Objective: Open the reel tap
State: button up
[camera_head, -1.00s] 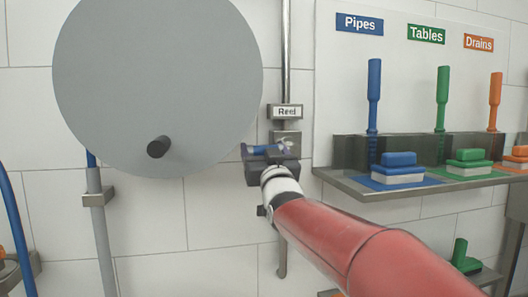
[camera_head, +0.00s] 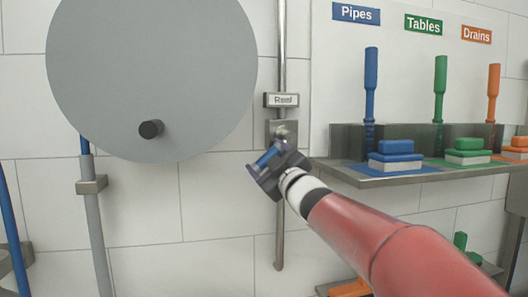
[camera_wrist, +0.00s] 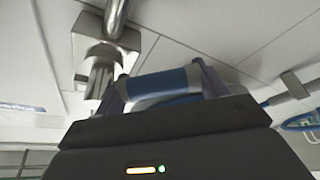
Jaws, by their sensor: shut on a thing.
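The reel tap (camera_head: 281,134) is a metal fitting on the vertical wall pipe, under the sign "Reel" (camera_head: 281,100). Its blue lever handle (camera_head: 266,158) slants down and left from the tap body. My gripper (camera_head: 274,167) is shut on this handle, at the end of my red arm, which comes in from the lower right. The wrist view shows the blue handle (camera_wrist: 172,82) between my two fingers, with the metal tap body (camera_wrist: 102,62) beside it at left. The dark gripper body hides the lower part of that view.
A large grey reel disc (camera_head: 150,75) with a dark knob (camera_head: 151,129) is on the wall at left. A metal shelf (camera_head: 405,178) with blue, green and orange brushes is at right, close above my arm. The tiled wall below the disc is mostly clear.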

jog(key=shift+w+d+f+n+g+y+p, duration=0.15)
jog(key=shift+d+f+n+g+p, duration=0.3)
jog(key=shift+n, duration=0.7)
jog(key=shift+w+d+f+n+g+y+p, duration=0.2)
jog(key=shift+d+n+g+p, duration=0.4)
jog(key=shift+n, duration=0.6)
jog(key=shift+w+d+f+n+g+h+p, duration=0.1)
jog(key=shift+d+f+n+g+p, duration=0.35)
jog(key=shift+n, duration=0.7)
jog(key=o, duration=1.4)
jog(key=v, duration=0.7)
jog(key=shift+s+d+f+b, duration=0.15)
jog(key=shift+s+d+b, duration=0.15)
jog(key=shift+b, duration=0.1)
